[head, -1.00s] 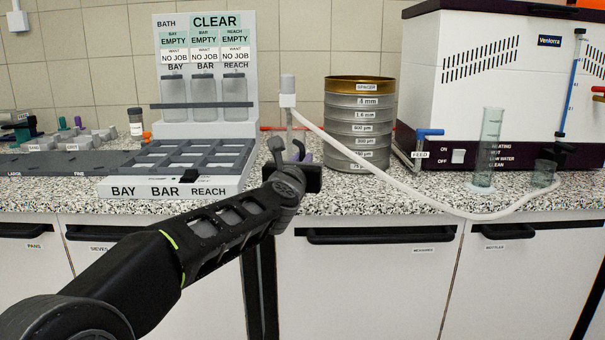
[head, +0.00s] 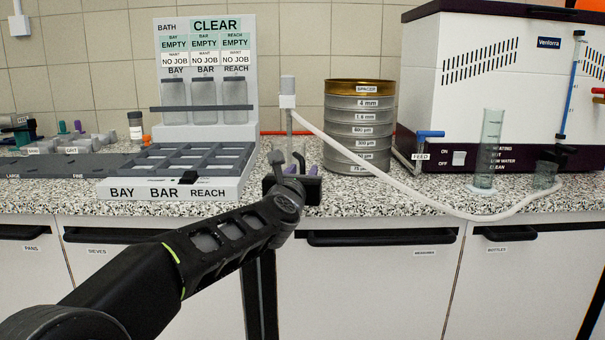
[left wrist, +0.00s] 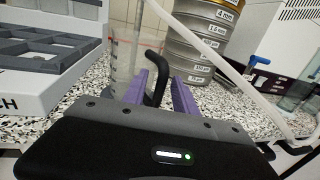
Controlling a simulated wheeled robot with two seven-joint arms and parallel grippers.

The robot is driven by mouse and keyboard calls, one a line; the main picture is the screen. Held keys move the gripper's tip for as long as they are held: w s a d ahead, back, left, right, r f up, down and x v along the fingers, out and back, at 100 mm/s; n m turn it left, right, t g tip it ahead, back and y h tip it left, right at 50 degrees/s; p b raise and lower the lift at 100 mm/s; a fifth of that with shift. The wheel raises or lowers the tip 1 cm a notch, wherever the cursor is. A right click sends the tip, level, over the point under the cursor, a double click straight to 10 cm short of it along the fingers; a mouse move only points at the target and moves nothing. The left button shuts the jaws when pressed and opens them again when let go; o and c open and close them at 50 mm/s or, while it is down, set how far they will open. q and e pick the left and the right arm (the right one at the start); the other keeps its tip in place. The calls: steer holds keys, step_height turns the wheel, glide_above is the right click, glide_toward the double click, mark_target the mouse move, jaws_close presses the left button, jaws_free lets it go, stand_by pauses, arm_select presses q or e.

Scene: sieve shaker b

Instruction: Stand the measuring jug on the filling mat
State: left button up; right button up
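The measuring jug (left wrist: 124,62) is clear with red markings and a black handle (left wrist: 156,72). In the left wrist view it stands upright on the speckled counter, just beyond my left gripper (left wrist: 160,92). The purple fingers are apart, and the handle shows between them; I cannot tell that either finger touches it. In the head view my left gripper (head: 295,165) is at the counter's front edge and hides most of the jug. I cannot make out a filling mat. My right gripper is not in view.
A sieve stack (head: 360,128) stands right of the jug, with a white hose (head: 400,187) running in front. A grey-and-white compartment rack (head: 180,170) is to the left. A clear cylinder (head: 489,150) and the Ventorra machine (head: 480,60) are at the right.

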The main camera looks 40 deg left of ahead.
arm_select(q)
steer(key=shift+r, duration=0.1)
steer(key=shift+r+p, duration=0.15)
steer(key=shift+p, duration=0.15)
steer(key=v, duration=1.2)
stand_by(0.3)
